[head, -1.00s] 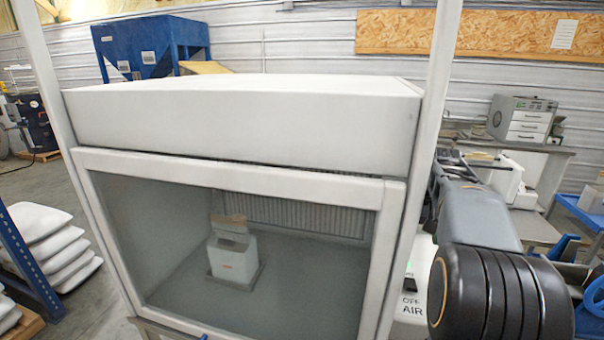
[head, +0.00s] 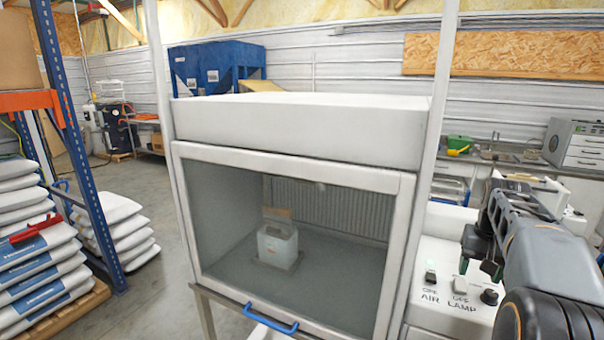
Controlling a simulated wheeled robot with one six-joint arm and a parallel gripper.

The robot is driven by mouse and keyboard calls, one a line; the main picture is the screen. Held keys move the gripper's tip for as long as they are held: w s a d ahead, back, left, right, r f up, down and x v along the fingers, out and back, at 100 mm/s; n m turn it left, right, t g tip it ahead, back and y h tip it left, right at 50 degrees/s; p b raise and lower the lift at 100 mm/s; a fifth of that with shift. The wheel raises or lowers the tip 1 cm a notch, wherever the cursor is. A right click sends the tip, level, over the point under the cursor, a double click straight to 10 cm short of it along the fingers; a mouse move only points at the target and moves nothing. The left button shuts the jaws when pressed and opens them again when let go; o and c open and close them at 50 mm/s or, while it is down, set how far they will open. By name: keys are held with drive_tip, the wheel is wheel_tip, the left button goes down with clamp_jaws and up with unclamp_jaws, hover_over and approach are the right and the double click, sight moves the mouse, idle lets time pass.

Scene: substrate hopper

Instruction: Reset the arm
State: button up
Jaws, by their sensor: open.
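My arm (head: 550,262) shows at the right edge of the head view, folded, with its black ribbed joint at the bottom right. My gripper (head: 482,258) is at the arm's far end, in front of the white control panel (head: 440,262) with its AIR and LAMP switches. It is open, and I see nothing held in it; its fingertips are small and dark, so details are hard to make out. It is to the right of the white cabinet (head: 290,125) and looks clear of its glass front.
The cabinet's glass sash (head: 225,225) is down, with a blue handle (head: 270,318) below. A white box-like device (head: 277,244) stands inside. Stacked sacks (head: 40,250) and a blue rack post (head: 85,170) are at left. A bench with a grey instrument (head: 580,145) is behind right.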

drive_tip(key=s+a+f+n+t, duration=0.2)
drive_tip(key=s+a, duration=0.4)
drive_tip(key=a, duration=0.5)
drive_tip(key=s+a+f+n+t, duration=0.2)
drive_tip(key=s+a+f, duration=0.3)
drive_tip(key=a, duration=0.6)
drive_tip(key=shift+s+a+f+n, duration=0.15)
drive_tip(key=shift+s+a+n, duration=0.1)
drive_tip(key=shift+s+n, duration=0.65)
